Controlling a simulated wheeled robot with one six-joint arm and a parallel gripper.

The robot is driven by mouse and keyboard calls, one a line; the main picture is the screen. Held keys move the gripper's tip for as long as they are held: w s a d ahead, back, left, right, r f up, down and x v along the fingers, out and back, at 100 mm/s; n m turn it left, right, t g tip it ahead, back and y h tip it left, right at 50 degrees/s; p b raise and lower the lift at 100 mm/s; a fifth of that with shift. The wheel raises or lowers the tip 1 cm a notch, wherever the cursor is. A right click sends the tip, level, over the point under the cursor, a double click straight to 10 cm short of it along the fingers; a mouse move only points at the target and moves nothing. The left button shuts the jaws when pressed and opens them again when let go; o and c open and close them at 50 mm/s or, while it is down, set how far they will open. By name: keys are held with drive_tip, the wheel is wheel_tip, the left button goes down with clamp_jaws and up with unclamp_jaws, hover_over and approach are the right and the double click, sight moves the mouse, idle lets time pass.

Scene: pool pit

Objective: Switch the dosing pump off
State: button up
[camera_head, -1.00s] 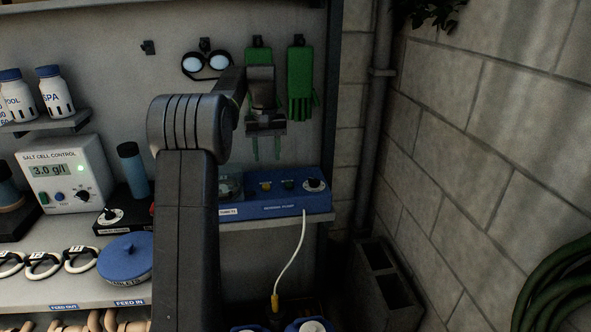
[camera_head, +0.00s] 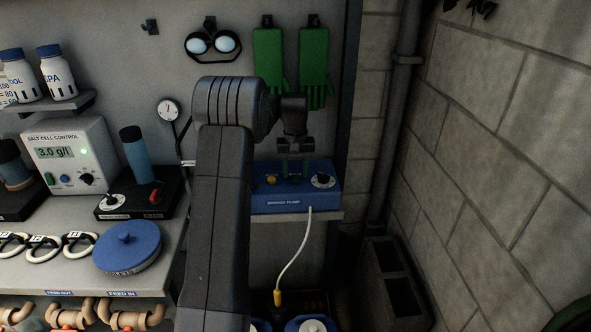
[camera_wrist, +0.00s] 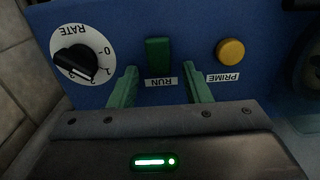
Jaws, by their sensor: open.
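The dosing pump (camera_head: 328,198) is a blue box on a shelf at the centre right of the head view. Upside down in the wrist view, its panel shows a green RUN switch (camera_wrist: 158,50), a yellow PRIME button (camera_wrist: 230,51) and a black RATE knob (camera_wrist: 76,62) on a white dial. The switch looks dull green; I cannot tell its position for sure. My gripper (camera_head: 295,172) is open and empty in front of the panel. In the wrist view, the green fingers of my gripper (camera_wrist: 162,84) stand either side of the RUN label, short of the switch.
Left of my arm are a salt cell control box (camera_head: 74,155), a black switch box (camera_head: 140,200) and a round blue lid (camera_head: 127,250). Green gloves (camera_head: 268,60) and goggles (camera_head: 212,43) hang above. A white cable (camera_head: 297,245) hangs below the pump. A block wall (camera_head: 500,150) bounds the right.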

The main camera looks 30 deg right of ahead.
clamp_jaws()
drive_tip(key=t+b, duration=0.1)
drive_tip(key=b, duration=0.2)
drive_tip(key=shift+s+f+h+b, duration=0.15)
drive_tip(key=shift+h+b, duration=0.15)
drive_tip(key=shift+h, duration=0.1)
drive_tip(key=t+b, duration=0.1)
drive_tip(key=b, duration=0.2)
drive_tip(key=shift+s+a+t+h, duration=0.2)
drive_tip(key=shift+t+h, duration=0.2)
drive_tip(key=shift+r+t+b, duration=0.3)
drive_tip(key=shift+t+b, duration=0.1)
drive_tip(key=shift+b, duration=0.3)
drive_tip(key=shift+r, duration=0.1)
unclamp_jaws()
drive_tip(key=shift+s, duration=0.1)
